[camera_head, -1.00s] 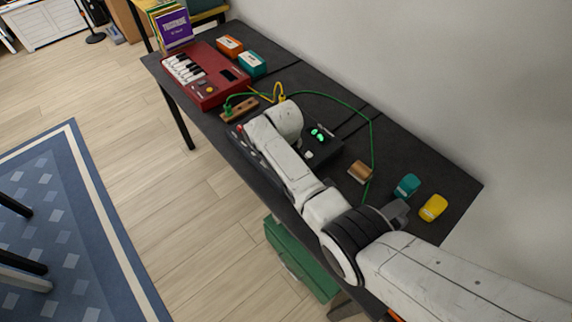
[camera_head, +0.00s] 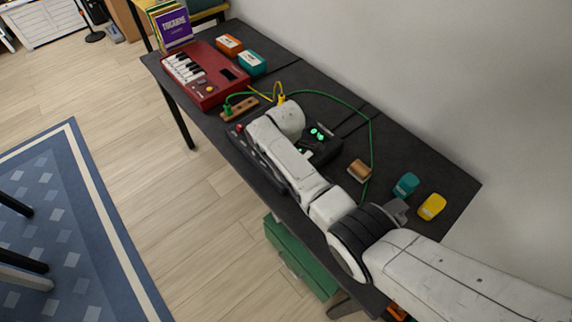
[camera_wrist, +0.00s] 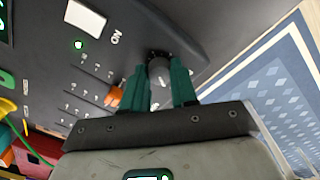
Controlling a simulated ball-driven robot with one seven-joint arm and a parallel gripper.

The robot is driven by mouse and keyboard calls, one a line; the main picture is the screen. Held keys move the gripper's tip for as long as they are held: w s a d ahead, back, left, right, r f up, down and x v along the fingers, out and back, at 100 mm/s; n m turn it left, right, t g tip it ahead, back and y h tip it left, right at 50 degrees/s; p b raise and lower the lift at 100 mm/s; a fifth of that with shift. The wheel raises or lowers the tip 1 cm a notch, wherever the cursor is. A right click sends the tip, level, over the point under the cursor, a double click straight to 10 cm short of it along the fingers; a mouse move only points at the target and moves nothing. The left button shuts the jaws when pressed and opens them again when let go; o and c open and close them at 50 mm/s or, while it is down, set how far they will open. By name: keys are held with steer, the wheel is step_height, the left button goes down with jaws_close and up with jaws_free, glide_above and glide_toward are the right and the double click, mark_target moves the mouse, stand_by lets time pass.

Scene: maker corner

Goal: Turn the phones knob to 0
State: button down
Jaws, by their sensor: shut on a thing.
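In the wrist view, my gripper (camera_wrist: 160,86) has its two green fingers on either side of a dark round knob with a grey top (camera_wrist: 158,72), and they are shut on it. The knob stands on a dark panel (camera_wrist: 205,30) near its edge. Its label and pointer are not readable, so I cannot tell its setting. In the head view, the dark device (camera_head: 322,148) with green lights lies on the table, and my arm hides my gripper and the knob there.
An orange knob (camera_wrist: 113,97) and a white button (camera_wrist: 85,17) are close by on the panel. On the black table (camera_head: 420,160) are a red keyboard (camera_head: 207,78), a brown spool (camera_head: 359,171), teal (camera_head: 406,185) and yellow (camera_head: 432,206) items. A green cable (camera_head: 345,103) runs behind the device.

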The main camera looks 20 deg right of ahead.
steer(key=shift+r, duration=0.1)
stand_by(0.3)
steer(key=c, duration=0.9)
jaws_free()
step_height(320, 180, up, 11)
steer(key=shift+s+f, duration=0.15)
steer(key=shift+s, duration=0.1)
